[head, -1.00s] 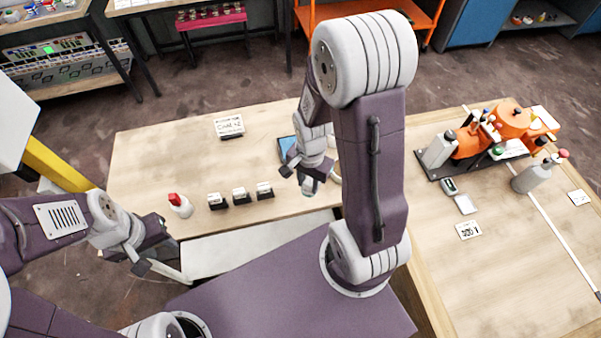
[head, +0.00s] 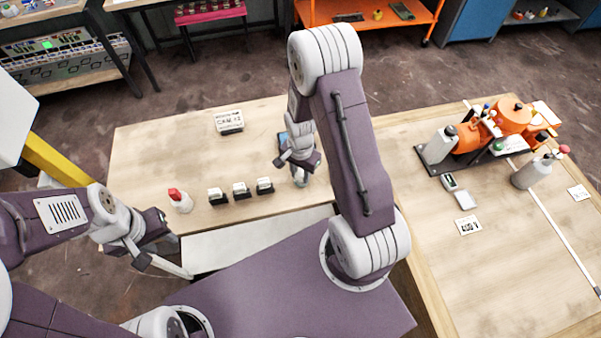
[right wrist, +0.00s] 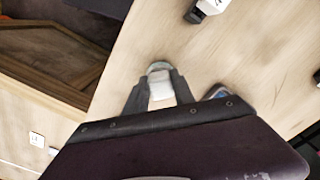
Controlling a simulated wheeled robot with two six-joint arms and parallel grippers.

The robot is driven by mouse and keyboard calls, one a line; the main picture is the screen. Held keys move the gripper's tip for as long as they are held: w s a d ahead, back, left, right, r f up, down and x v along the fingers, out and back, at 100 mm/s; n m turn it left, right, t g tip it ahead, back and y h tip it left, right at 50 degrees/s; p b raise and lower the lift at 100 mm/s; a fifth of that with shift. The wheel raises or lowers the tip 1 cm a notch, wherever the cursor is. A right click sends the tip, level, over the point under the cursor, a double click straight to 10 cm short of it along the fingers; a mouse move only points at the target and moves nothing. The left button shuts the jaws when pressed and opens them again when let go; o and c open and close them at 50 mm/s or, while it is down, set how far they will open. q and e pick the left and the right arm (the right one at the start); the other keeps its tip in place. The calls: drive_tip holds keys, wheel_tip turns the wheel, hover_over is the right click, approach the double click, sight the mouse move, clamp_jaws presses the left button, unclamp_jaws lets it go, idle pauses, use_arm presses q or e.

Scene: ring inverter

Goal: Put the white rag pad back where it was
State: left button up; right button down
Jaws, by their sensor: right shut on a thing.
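My right gripper (head: 299,178) is low over the left-hand table, right of the row of small blocks. In the right wrist view (right wrist: 160,88) its fingers are shut on a small white thing, which looks like the white rag pad (right wrist: 161,91). A grey-green rounded edge (right wrist: 158,66) shows just beyond the fingertips; I cannot tell whether it is part of the held thing. In the head view the held thing is too small to make out clearly. My left gripper (head: 153,243) is open and empty, off the table's front left corner.
On the left-hand table (head: 150,150) stand a red-capped bottle (head: 179,200), three black-and-white blocks (head: 240,190), a sign (head: 229,121) and a blue-faced thing (head: 283,140). The right-hand table holds an orange machine (head: 478,135), a grey bottle (head: 532,173) and a label card (head: 468,225).

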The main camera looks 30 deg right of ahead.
sight(300, 174)
drive_tip(key=c, duration=1.1)
unclamp_jaws()
drive_tip(key=shift+f, duration=0.1)
drive_tip(key=shift+o, duration=0.2)
wheel_tip(300, 174, up, 12)
drive_tip(key=s+a+r+n+t, duration=0.1)
drive_tip(key=s+a+n, duration=0.3)
drive_tip(key=s+n, duration=0.4)
drive_tip(key=r+n, duration=0.1)
drive_tip(key=n, duration=0.2)
drive_tip(key=shift+a+r+p, duration=0.2)
drive_tip(key=shift+r+p, duration=0.15)
drive_tip(key=shift+p, duration=0.05)
